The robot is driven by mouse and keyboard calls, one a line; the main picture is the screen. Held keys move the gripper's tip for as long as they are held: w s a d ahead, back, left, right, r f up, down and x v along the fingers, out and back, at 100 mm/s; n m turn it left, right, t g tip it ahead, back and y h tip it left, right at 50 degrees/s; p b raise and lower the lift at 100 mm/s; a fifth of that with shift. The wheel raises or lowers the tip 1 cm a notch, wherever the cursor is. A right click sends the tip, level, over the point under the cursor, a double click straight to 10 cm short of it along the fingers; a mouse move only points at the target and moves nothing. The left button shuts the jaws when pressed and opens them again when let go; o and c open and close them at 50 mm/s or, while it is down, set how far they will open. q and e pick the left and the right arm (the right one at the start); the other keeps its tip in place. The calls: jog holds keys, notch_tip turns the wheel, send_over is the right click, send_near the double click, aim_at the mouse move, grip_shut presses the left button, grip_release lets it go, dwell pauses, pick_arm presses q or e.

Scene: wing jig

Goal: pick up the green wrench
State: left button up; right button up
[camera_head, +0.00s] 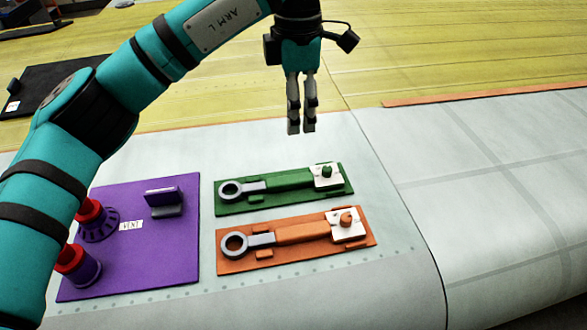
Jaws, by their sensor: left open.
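The green wrench (285,181) lies in a green holder board (235,205) on the pale wing surface. Its grey ring end points left, and a white block with a green knob (326,171) sits at its right end. My left gripper (301,131) hangs above and beyond the green wrench, pointing down. It is open and empty, with its fingers only a little apart in this view. It does not touch the wrench. My right gripper is not in view.
An orange wrench (300,232) lies in an orange holder (240,264) nearer the front. A purple board (160,264) with red-topped purple parts (72,260) is at left, partly hidden by my left arm. The wing at right (500,190) is clear.

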pick_arm(q)
jog(key=p, duration=0.2)
send_over(295, 178)
notch_tip(295, 178, down, 6)
jog(key=f, duration=0.2)
jog(key=f+p, duration=0.1)
jog(key=shift+w+d+f, duration=0.1)
jog(key=shift+w+f, duration=0.2)
jog(key=shift+f, duration=0.3)
jog(key=f+p, duration=0.2)
jog(key=f, duration=0.1)
jog(key=f+p, duration=0.1)
jog(key=shift+s+f, duration=0.35)
jog(key=shift+f, duration=0.35)
jog(key=c, duration=1)
grip_shut()
jog(key=shift+r, duration=0.1)
